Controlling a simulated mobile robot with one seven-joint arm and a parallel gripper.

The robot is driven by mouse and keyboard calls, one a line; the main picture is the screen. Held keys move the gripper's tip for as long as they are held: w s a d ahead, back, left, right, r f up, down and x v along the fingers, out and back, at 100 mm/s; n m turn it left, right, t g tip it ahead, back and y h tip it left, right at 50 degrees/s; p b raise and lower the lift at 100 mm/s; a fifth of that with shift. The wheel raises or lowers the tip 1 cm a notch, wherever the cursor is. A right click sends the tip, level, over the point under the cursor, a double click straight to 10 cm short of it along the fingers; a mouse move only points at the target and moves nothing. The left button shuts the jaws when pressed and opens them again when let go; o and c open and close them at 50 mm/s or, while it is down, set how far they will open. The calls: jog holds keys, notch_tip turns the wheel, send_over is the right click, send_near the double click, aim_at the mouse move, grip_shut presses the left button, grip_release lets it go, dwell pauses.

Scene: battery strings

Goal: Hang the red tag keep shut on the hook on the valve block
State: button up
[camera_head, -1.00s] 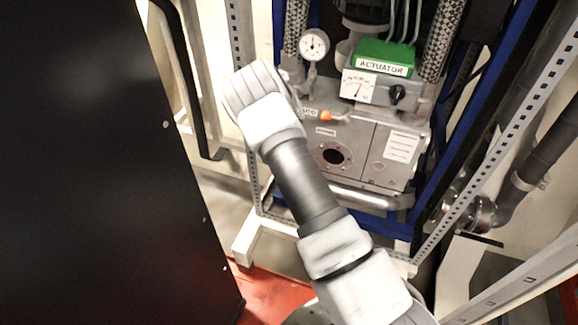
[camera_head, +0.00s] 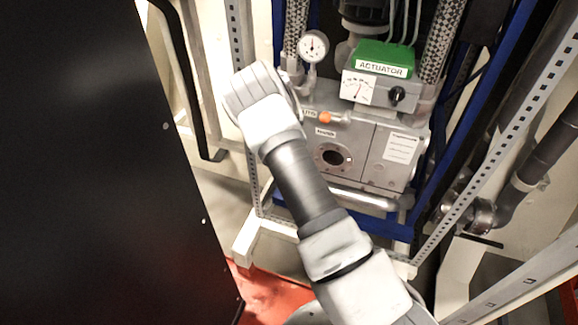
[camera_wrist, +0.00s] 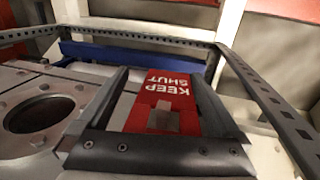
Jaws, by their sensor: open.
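The red tag (camera_wrist: 174,92) shows in the wrist view with white "KEEP SHUT" lettering upside down. It lies between the two dark fingers of my gripper (camera_wrist: 157,76), closer to the right finger. The fingers stand apart. I cannot tell whether either one touches the tag. A grey square piece covers part of the tag's near end. The grey valve block (camera_head: 365,155) is in the middle of the head view, and its round port side (camera_wrist: 70,90) shows at left in the wrist view. My arm hides gripper and tag in the head view. I cannot make out the hook.
A green actuator box (camera_head: 383,57) and a pressure gauge (camera_head: 313,45) sit above the block. A small orange knob (camera_head: 325,117) is on its upper front. Perforated metal uprights (camera_head: 500,140) frame it at the sides. A large dark panel (camera_head: 90,170) fills the left.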

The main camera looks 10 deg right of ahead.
jog(key=p+v, duration=0.3)
jog(key=v, duration=0.9)
jog(key=shift+w+d+r, duration=0.15)
jog(key=shift+d+r, duration=0.05)
jog(key=shift+r, duration=0.05)
